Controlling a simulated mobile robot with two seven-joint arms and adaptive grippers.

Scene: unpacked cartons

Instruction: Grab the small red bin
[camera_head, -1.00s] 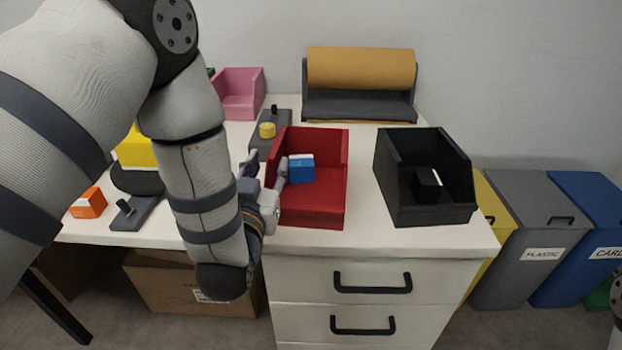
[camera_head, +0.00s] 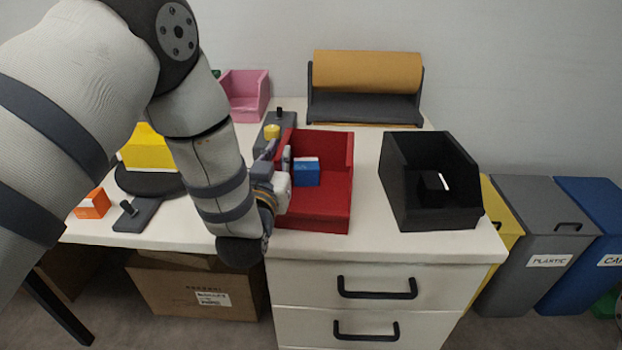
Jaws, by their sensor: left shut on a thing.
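The small red bin (camera_head: 325,208) stands upright on the white table, with its open side toward me. A small blue box (camera_head: 306,172) lies inside it. My left gripper (camera_head: 279,165) is at the bin's left wall, with its fingers on either side of that wall, and is shut on it. My arm and gripper hide part of that wall.
A black bin (camera_head: 428,205) with a small black box stands to the right. A brown paper roll on a holder (camera_head: 365,75) and a pink bin (camera_head: 247,92) are behind. An orange box (camera_head: 92,204) lies left. Waste bins (camera_head: 545,225) stand right of the table.

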